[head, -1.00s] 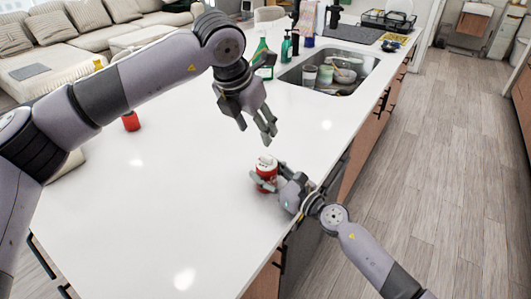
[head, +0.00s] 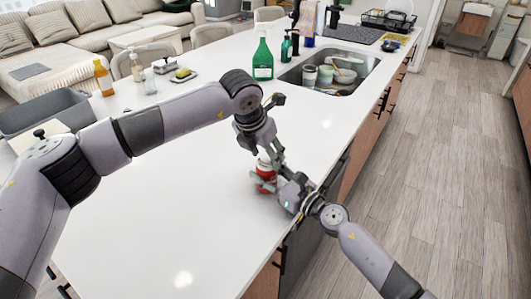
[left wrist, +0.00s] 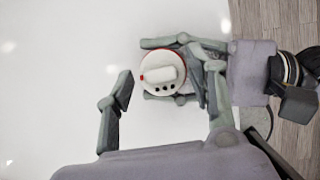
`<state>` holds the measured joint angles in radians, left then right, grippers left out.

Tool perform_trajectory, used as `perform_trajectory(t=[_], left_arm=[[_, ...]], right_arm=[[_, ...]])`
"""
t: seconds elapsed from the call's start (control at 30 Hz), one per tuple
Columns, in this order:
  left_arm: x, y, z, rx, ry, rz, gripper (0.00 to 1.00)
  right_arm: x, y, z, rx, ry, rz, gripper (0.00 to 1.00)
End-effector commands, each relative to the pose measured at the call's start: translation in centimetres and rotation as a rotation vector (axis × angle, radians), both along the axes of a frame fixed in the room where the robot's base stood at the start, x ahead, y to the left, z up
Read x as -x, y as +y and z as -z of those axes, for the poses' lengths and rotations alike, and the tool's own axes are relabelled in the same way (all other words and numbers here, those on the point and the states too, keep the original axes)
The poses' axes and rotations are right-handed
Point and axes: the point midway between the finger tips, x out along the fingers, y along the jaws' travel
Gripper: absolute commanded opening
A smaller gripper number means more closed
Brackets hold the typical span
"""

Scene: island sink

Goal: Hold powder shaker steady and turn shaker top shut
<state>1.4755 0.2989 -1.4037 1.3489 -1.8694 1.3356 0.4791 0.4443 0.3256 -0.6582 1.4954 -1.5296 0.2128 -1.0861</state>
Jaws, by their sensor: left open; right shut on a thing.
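The powder shaker (head: 264,178), red with a white top, stands upright on the white counter near its right edge. My right gripper (head: 268,186) is shut around its body from the right. My left gripper (head: 267,153) is open just above the top, pointing down, and partly hides it in the head view. In the left wrist view the round white shaker top (left wrist: 162,71) shows a raised bar with a red mark and dark holes beside it. The left gripper's fingers lie on either side of the top, the left one clearly apart; contact on the right is unclear.
The sink (head: 330,75) with dishes lies behind, with a green spray bottle (head: 263,57) to its left. A yellow bottle (head: 103,79), a soap dish (head: 182,75) and a grey tub (head: 45,112) are at the far left. The counter around the shaker is clear.

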Motion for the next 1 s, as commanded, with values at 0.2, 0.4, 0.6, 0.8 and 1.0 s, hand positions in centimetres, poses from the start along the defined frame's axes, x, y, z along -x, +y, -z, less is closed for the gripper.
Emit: perform_trajectory(t=[0.2, 0.4, 0.6, 0.8, 1.0], left_arm=[[0.0, 0.01, -0.03, 0.0, 0.0, 0.0, 0.38], [-0.04, 0.08, -0.04, 0.0, 0.0, -0.001, 0.25], [-0.13, 0.19, -0.04, -0.002, -0.002, -0.003, 0.11], [-0.17, 0.27, -0.01, -0.004, -0.003, -0.004, 0.01], [-0.15, 0.31, 0.1, -0.005, -0.001, -0.001, 0.01]], right_arm=[[0.01, -0.01, 0.03, 0.001, 0.001, 0.0, 0.13], [0.01, -0.01, 0.03, 0.001, 0.001, 0.0, 0.13], [0.01, -0.02, 0.03, 0.001, 0.001, 0.0, 0.13], [0.03, -0.01, 0.03, 0.001, 0.001, 0.0, 0.13], [0.05, 0.02, 0.01, 0.0, 0.0, -0.001, 0.13]])
